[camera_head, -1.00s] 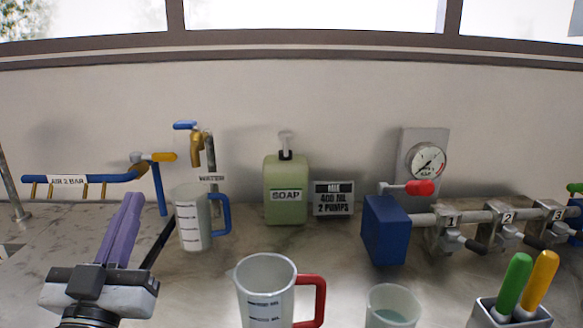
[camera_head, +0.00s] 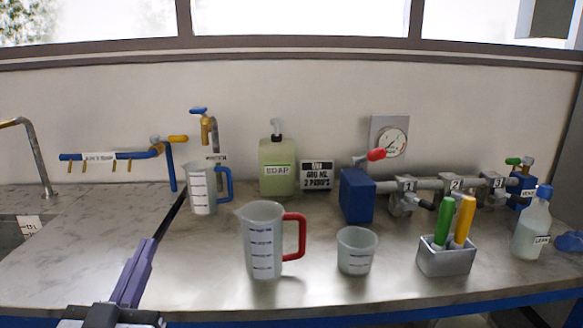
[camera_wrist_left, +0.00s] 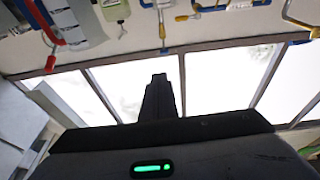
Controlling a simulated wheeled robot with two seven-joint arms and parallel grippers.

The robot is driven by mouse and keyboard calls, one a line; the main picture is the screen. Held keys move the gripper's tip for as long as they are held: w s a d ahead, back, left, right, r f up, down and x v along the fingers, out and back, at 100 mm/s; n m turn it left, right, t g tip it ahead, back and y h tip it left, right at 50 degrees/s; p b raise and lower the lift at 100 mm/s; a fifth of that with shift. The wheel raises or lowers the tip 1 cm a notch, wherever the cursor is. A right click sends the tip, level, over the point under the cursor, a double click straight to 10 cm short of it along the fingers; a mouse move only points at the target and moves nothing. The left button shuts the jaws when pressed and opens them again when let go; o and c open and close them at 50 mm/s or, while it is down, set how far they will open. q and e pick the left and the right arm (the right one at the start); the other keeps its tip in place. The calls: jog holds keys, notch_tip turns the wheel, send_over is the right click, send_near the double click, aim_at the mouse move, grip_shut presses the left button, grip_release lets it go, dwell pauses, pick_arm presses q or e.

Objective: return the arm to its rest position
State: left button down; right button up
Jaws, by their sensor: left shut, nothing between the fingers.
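My left gripper (camera_head: 134,272) is at the lower left of the head view, over the front left part of the bench. Its purple fingers lie together, with nothing between them. In the left wrist view the closed fingers (camera_wrist_left: 160,95) show dark against the bright windows, and the picture is upside down. The gripper is apart from every vessel. My right gripper is not in view.
On the bench (camera_head: 330,290) stand a blue-handled jug (camera_head: 201,190), a red-handled jug (camera_head: 262,240), a cup (camera_head: 356,252), a grey holder (camera_head: 446,262) and a soap dispenser (camera_head: 277,168). A sink (camera_head: 25,232) is at the left. Pipes and valves line the back.

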pick_arm(q)
jog(key=s+d+f+g+h, duration=0.1)
jog(key=s+d+f+g, duration=0.15)
jog(key=f, duration=0.65)
jog(key=s+d+f+m+g, duration=0.1)
jog(key=s+f+g, duration=0.15)
jog(key=f, duration=0.65)
jog(key=s+d+f+g+h, duration=0.1)
jog(key=s+f+g, duration=0.15)
jog(key=f, duration=0.65)
jog(key=s+d+f+g, duration=0.1)
jog(key=s+f+g, duration=0.1)
jog(key=s+f, duration=0.6)
jog(key=s+d+f+m+g+h, duration=0.1)
jog(key=s+d+f+g, duration=0.1)
jog(key=s+f, duration=0.5)
jog(key=shift+s+f+g, duration=0.35)
jog(key=shift+s+g, duration=0.05)
jog(key=shift+g, duration=0.15)
